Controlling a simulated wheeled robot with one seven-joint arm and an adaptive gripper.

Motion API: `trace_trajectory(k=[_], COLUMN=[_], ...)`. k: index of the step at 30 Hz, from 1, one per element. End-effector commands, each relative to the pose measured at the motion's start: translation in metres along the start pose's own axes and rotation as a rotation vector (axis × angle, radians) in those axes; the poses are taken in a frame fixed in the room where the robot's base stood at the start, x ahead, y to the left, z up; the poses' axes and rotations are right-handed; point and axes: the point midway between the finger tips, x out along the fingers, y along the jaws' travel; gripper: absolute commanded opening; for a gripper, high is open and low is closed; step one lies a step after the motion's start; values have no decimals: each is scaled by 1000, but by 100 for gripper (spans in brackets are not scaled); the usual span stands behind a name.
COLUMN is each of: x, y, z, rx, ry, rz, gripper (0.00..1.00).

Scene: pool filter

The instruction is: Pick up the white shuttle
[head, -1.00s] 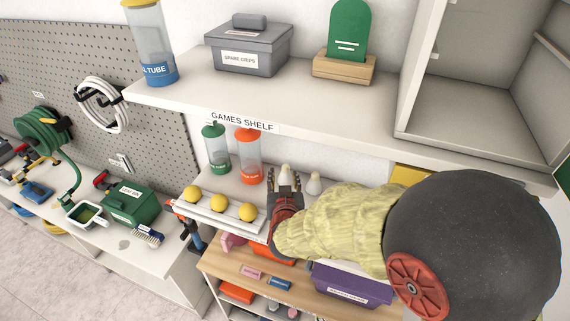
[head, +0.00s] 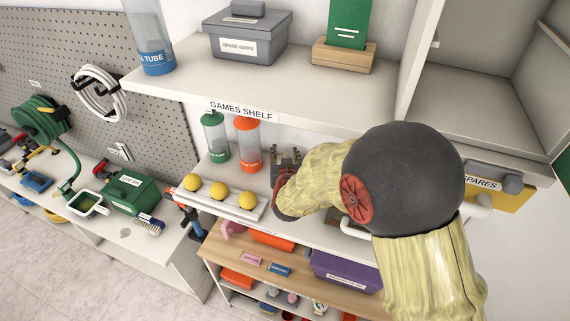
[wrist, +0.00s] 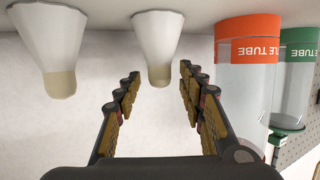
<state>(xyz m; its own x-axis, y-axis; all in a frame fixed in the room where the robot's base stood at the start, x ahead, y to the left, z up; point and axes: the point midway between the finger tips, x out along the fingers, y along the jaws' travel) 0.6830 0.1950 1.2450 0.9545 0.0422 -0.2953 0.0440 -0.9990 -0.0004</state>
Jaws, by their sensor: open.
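Two white shuttles with beige tips show in the wrist view. One shuttle (wrist: 157,35) is at the middle, its tip in line with the gap between my fingertips. The other shuttle (wrist: 52,45) is to the left, outside the fingers. My gripper (wrist: 160,76) is open, and no finger visibly touches a shuttle. How deep the middle shuttle sits between the fingers I cannot tell. In the head view my gripper (head: 286,158) is over the lower shelf (head: 300,231), right of the orange tube. Both shuttles are hidden there behind my gripper and arm.
An orange tube (head: 248,145) and a green tube (head: 215,138) stand left of my gripper. Yellow balls (head: 219,192) sit on a white rack in front. The games shelf (head: 300,95) is above. A purple box (head: 345,270) is below.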

Motion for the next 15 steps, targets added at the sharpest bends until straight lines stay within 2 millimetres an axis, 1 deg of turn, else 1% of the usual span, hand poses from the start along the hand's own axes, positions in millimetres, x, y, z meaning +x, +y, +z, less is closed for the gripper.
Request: trace_trajectory(k=[2, 15], x=[0, 0], y=[0, 0], z=[0, 0], rx=[0, 0], ry=[0, 0], rz=[0, 0], gripper=[38, 13])
